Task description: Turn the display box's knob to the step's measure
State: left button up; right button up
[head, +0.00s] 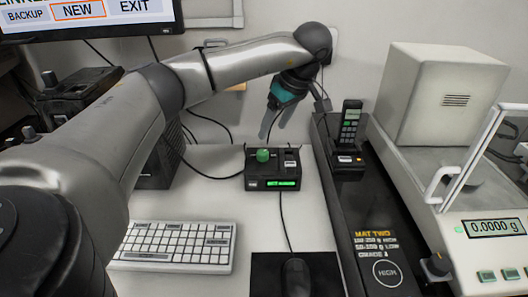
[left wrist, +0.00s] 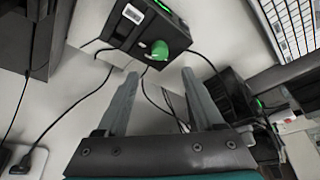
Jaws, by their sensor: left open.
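The display box (head: 258,184) is a small black box on the white desk, with a lit green screen whose text is too small to read. Its round green knob (head: 263,156) stands on top at the left. My left gripper (head: 275,131) is open and empty, above and behind the box, fingers pointing down. In the left wrist view, the box (left wrist: 122,37) and green knob (left wrist: 160,50) lie beyond the fingertips of my gripper (left wrist: 160,73). The knob appears between the finger lines, apart from both fingers. My right gripper is not in view.
A white keyboard (head: 175,243) and a dark mouse (head: 296,277) lie in front of the box. A handset (head: 349,125) stands on a black strip to the right, beside a balance reading 0.0000 g (head: 495,227). Cables run behind the box. A monitor (head: 90,17) is upper left.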

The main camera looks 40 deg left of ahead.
aim_at(262, 152)
pick_arm(q)
jog(key=b+x, duration=0.2)
jog(key=x, duration=0.5)
jog(key=shift+f+b, duration=0.1)
jog(key=shift+b, duration=0.2)
jog(key=shift+b+x, duration=0.4)
jog(key=shift+x, duration=0.75)
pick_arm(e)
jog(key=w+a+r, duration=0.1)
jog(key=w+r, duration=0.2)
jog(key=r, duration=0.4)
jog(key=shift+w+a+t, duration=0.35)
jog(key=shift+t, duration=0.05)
pick_arm(q)
grip_shut()
